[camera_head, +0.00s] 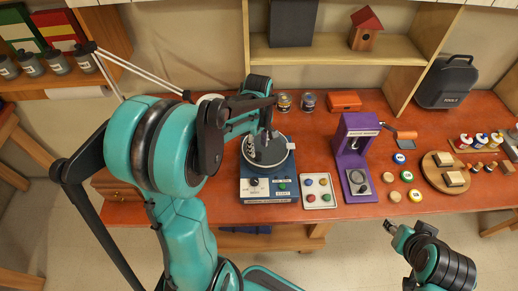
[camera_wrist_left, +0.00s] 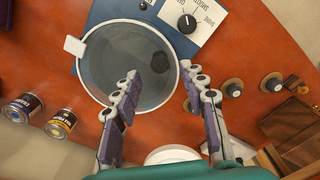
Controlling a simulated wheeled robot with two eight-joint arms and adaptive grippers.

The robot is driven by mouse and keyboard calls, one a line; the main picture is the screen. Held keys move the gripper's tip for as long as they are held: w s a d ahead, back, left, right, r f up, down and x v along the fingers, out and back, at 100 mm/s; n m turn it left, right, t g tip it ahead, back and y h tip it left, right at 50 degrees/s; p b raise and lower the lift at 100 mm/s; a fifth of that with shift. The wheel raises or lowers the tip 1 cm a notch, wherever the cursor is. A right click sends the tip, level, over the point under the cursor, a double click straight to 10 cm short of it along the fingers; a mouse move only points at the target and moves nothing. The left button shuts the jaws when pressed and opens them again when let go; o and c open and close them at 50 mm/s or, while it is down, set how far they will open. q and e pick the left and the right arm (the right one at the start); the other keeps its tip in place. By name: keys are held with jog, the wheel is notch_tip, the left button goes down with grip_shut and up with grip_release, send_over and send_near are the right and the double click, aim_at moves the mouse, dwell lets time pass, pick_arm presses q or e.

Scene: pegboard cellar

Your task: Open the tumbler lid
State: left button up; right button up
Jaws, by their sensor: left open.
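The tumbler (camera_head: 262,190) is a blue machine with a dial, buttons and a round drum on top, standing on the red-brown table. Its round lid (camera_wrist_left: 104,60) looks grey and see-through with a pale rim, and lies flat over the drum. A white tab (camera_wrist_left: 75,46) sticks out from the rim; it also shows at the right of the drum in the head view (camera_head: 291,146). My left gripper (camera_wrist_left: 158,75) is open and empty, its fingers pointing down over the lid's edge, away from the tab. My right gripper (camera_head: 393,228) hangs off the table's front; its jaws are too small to judge.
A purple press (camera_head: 354,150) and a button panel (camera_head: 318,190) stand to the right of the tumbler. Two small cans (camera_head: 284,102) and an orange box (camera_head: 344,101) are behind. Several round pieces and a wooden board (camera_head: 430,177) lie further right.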

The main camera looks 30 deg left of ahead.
aim_at(258, 154)
pick_arm(q)
jog(key=shift+f, duration=1.95)
grip_shut()
jog(key=shift+w+a, duration=0.1)
